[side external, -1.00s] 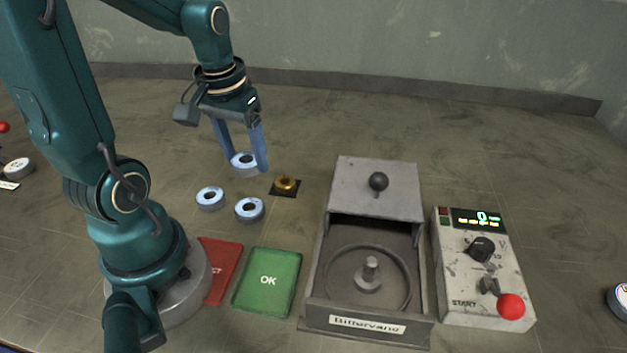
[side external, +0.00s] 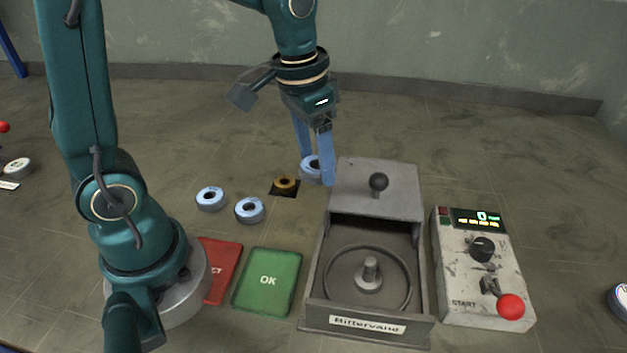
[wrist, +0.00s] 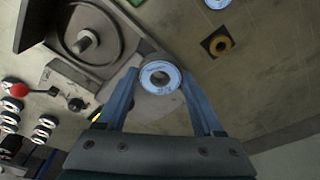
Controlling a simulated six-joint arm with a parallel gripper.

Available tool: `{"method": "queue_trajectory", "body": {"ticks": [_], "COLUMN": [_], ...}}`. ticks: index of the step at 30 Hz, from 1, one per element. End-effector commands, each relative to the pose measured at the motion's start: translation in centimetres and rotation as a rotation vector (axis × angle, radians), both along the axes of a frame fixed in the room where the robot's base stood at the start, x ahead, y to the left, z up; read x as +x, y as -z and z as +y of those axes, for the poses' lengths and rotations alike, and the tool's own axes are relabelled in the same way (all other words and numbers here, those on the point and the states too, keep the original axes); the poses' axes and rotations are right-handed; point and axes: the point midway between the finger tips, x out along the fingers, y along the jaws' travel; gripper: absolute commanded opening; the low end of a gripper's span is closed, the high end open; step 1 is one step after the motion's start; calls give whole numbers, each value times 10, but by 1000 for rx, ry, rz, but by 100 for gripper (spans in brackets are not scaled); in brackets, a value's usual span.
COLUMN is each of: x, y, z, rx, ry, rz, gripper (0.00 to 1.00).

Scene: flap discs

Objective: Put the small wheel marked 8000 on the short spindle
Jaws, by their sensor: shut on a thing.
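My gripper (side external: 314,178) is shut on a small light-blue wheel (side external: 311,166) with a dark centre hole. It holds the wheel in the air behind and left of the grey machine's cover. The held wheel also shows between the fingers in the wrist view (wrist: 160,78); its printed ring is too small to read. The short spindle (side external: 370,270) stands upright in the round well of the open grey machine (side external: 318,290) labelled Bittervang or similar. No wheel is on it. It shows at upper left in the wrist view (wrist: 84,42).
Two similar wheels (side external: 210,198) (side external: 249,210) lie on the floor left of a brass ring on a black square (side external: 285,184). A green OK tray (side external: 268,282) and a red tray (side external: 222,268) lie in front. The cover knob (side external: 378,182) sticks up. A control box (side external: 483,268) stands right.

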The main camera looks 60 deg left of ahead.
Motion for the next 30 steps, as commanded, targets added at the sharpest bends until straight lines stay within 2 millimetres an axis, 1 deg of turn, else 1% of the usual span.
{"method": "queue_trajectory", "body": {"ticks": [1,6,9,12,15,18,30], "x": [3,6,2,-2,-6,-7,-8], "y": [1,2,3,3,4,5,34], "z": [-19,-75,-102,-122,-135,-140,-141], "rx": [0,0,1,1,0,1,1], "ry": [67,245,328,388,426,442,443], "rz": [1,0,0,-1,-1,-1,1], "gripper": [10,10,10,10,10,10,10]}}
